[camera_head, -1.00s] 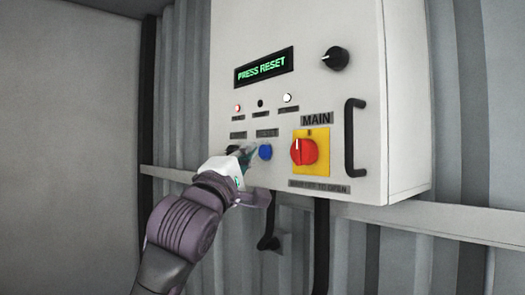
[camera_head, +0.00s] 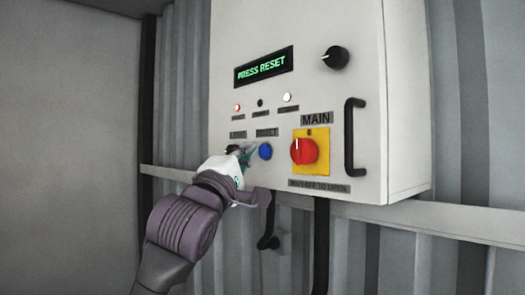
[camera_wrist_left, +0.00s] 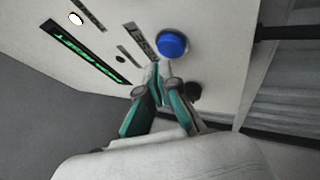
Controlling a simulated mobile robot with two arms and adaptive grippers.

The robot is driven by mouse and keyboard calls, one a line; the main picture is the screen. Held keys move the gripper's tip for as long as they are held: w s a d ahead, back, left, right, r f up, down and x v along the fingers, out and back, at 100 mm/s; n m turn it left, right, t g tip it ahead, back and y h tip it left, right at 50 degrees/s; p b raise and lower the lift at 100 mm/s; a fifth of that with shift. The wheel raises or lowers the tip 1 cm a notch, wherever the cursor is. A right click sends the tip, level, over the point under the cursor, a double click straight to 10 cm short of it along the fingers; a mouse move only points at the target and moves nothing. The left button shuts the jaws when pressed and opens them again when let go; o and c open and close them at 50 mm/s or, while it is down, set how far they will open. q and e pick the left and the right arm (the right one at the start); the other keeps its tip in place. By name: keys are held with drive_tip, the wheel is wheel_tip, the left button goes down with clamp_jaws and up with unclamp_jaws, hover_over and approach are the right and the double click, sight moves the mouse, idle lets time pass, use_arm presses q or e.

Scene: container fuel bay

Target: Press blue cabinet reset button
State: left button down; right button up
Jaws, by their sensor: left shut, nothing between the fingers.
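The blue reset button (camera_head: 265,151) is on the front of the grey-white cabinet (camera_head: 230,100), under a small dark label. The cabinet's display (camera_head: 264,67) reads "PRESS RESET" in green. My left gripper (camera_head: 250,150) is shut and empty, its fingertips just left of the blue button. In the left wrist view, the blue button (camera_wrist_left: 172,43) lies just beyond the shut fingertips (camera_wrist_left: 161,66). Whether the tips touch the panel or the button I cannot tell. My right gripper is not in view.
A red rotary switch (camera_head: 304,151) on a yellow plate is right of the blue button. A black knob (camera_head: 336,57) and black handle (camera_head: 355,137) are on the cabinet's right side. A dark control (camera_head: 232,149) is partly hidden behind my left gripper.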

use_arm(q)
drive_tip(key=shift+w+d, duration=0.15)
drive_tip(key=shift+w+d, duration=0.1)
drive_tip(key=shift+d, duration=0.1)
drive_tip(key=shift+w+d+p, duration=0.25)
drive_tip(key=shift+d+p, duration=0.1)
drive_tip(key=shift+p, duration=0.15)
idle(0.7)
drive_tip(key=shift+s+a+f, duration=0.1)
drive_tip(key=shift+a, duration=0.05)
idle(0.3)
drive_tip(key=shift+s+a, duration=0.35)
drive_tip(key=shift+a, duration=0.15)
drive_tip(key=shift+s+a+b, duration=0.4)
drive_tip(key=shift+s+a, duration=0.35)
drive_tip(key=shift+a, duration=0.3)
drive_tip(key=shift+s+a+b, duration=0.35)
drive_tip(key=shift+s+a, duration=0.4)
drive_tip(key=shift+a, duration=0.25)
